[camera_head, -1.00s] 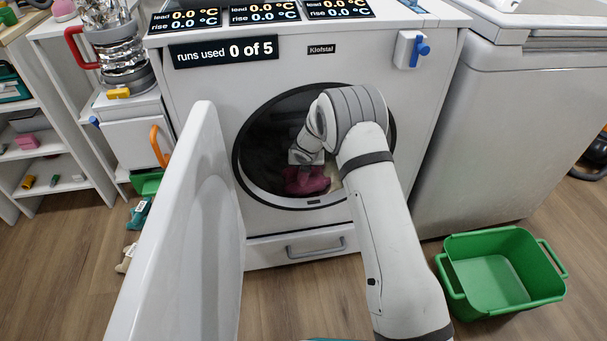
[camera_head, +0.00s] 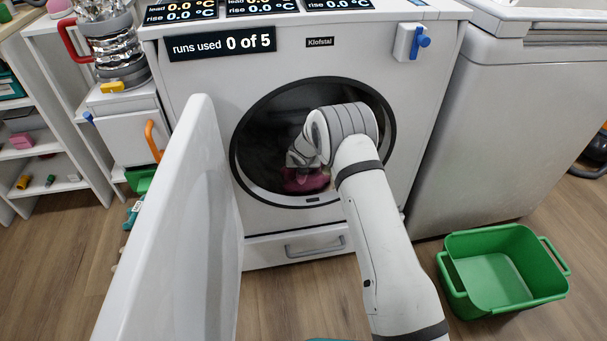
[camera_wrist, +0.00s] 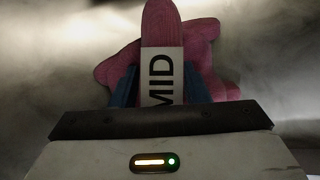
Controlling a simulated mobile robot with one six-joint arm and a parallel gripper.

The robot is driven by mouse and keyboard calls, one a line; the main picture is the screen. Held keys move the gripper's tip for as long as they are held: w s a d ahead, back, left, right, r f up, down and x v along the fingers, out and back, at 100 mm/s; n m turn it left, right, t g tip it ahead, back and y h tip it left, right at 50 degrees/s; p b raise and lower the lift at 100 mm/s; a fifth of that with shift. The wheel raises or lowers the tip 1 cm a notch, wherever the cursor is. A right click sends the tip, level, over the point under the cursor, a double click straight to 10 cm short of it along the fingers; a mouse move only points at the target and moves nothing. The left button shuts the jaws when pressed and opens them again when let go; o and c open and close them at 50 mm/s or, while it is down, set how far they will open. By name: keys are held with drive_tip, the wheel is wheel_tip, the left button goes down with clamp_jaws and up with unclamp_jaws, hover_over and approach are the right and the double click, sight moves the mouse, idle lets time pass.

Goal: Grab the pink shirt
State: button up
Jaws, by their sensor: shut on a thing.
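The pink shirt (camera_head: 305,182) lies low in the opening of the washer drum, partly covered by my arm. In the wrist view the pink shirt (camera_wrist: 204,45) fills the middle, and a white tag (camera_wrist: 161,75) reading "MID" hangs in front of it. My gripper (camera_wrist: 160,82) has its blue fingers on either side of the tag and is shut on the shirt. In the head view the fingers are hidden by my wrist inside the drum.
A green basket (camera_head: 500,275) stands on the floor at right, by a grey-white cabinet (camera_head: 480,130). Shelves (camera_head: 45,150) stand at far left.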

drive_tip(key=c, duration=0.4)
